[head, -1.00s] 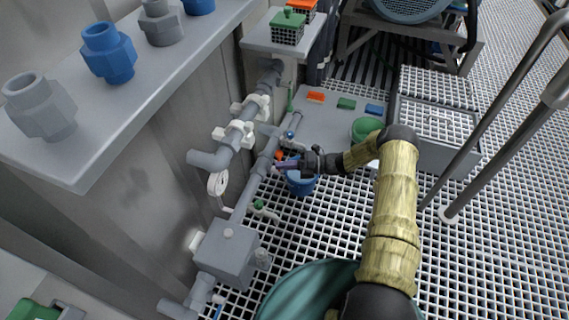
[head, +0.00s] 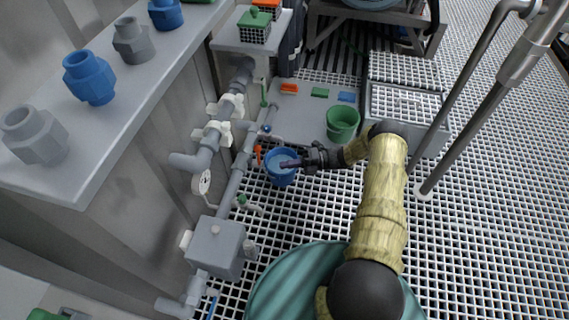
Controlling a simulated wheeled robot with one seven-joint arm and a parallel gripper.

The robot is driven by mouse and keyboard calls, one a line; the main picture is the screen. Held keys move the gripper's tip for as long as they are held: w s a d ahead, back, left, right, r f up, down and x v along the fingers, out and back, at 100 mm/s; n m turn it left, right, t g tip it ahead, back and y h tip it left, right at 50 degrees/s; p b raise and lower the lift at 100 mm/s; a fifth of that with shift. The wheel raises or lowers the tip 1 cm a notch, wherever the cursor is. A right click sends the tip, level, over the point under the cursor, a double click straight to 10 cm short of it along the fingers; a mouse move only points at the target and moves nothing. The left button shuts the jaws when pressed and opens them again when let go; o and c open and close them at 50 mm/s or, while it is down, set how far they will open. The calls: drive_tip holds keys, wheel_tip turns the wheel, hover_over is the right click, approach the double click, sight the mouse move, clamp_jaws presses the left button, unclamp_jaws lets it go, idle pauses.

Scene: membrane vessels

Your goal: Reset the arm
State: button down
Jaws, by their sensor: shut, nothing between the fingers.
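My gripper (head: 291,164) is at the end of my arm, which is sleeved in yellowish cloth with black joints. It points left, above the blue bucket (head: 282,178) that stands on the floor grating beside the grey pipes. The fingers look shut, with nothing seen between them. The gripper hides part of the bucket's rim. I cannot tell its exact height above the bucket.
Grey pipes with a gauge (head: 201,183), an orange-handled valve (head: 258,154) and a grey box (head: 215,248) run along the left wall. A green bucket (head: 342,123) stands behind my arm. Metal handrails (head: 470,115) rise at right. Open grating (head: 480,240) lies right of my arm.

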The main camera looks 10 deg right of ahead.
drive_tip(key=shift+d, duration=0.45)
drive_tip(key=shift+r, duration=0.1)
drive_tip(key=s+r+n+h+p, duration=0.1)
drive_tip(key=s+r+n+h, duration=0.55)
drive_tip(key=r+n, duration=0.5)
drive_tip(key=s+r+n+h+p, duration=0.2)
drive_tip(key=s+r+n+h, duration=0.3)
drive_tip(key=s+r+n, duration=0.45)
drive_tip(key=s+r+n+h+p, duration=0.1)
drive_tip(key=s+r+n+h, duration=0.45)
drive_tip(key=r+n, duration=0.75)
wheel_tip(320, 180, up, 37)
drive_tip(key=n+t+p, duration=0.1)
drive_tip(key=p, duration=3.7)
drive_tip(key=shift+n+h+p, duration=0.3)
drive_tip(key=shift+n, duration=0.1)
